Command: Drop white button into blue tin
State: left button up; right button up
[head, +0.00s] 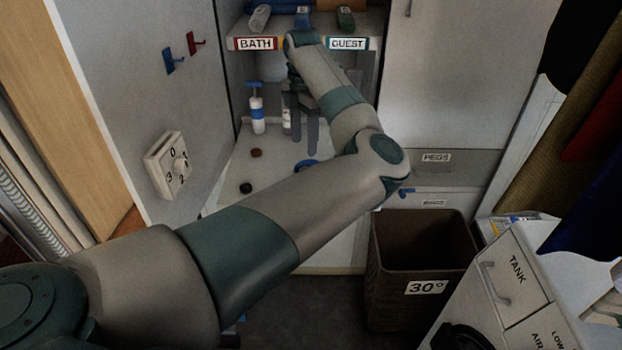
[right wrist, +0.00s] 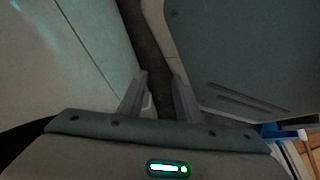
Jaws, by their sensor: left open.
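My left gripper (head: 304,140) hangs over the white counter below the BATH and GUEST shelf. It points down, its fingers are apart, and I see nothing held between them. A blue round rim (head: 306,164), perhaps the blue tin, shows on the counter just below the fingers, mostly hidden by my left arm. I cannot make out a white button; my arm covers part of the counter. A dark red button (head: 256,152) and a black button (head: 246,187) lie to the left. My right gripper (right wrist: 160,88) has its fingers apart and empty in the right wrist view.
A white and blue pump bottle (head: 258,115) stands left of my left gripper. The labelled shelf (head: 306,43) is above it. A dial (head: 169,166) and hooks (head: 183,53) are on the left wall. A brown basket (head: 421,240) stands on the floor at right.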

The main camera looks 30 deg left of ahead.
pick_arm(q)
notch_tip(320, 180, up, 12)
jog(key=b, duration=0.1)
jog(key=shift+f, duration=0.2)
pick_arm(e)
jog(key=w+a+r+t, duration=0.1)
jog(key=w+a, duration=0.2)
jog(key=w, duration=0.2)
jog(key=shift+w+r+t+y, duration=0.3)
jog(key=shift+r+t, duration=0.1)
jog(key=shift+s+d+f, duration=0.1)
jog(key=shift+s, duration=0.05)
pick_arm(q)
jog(key=shift+f, duration=0.1)
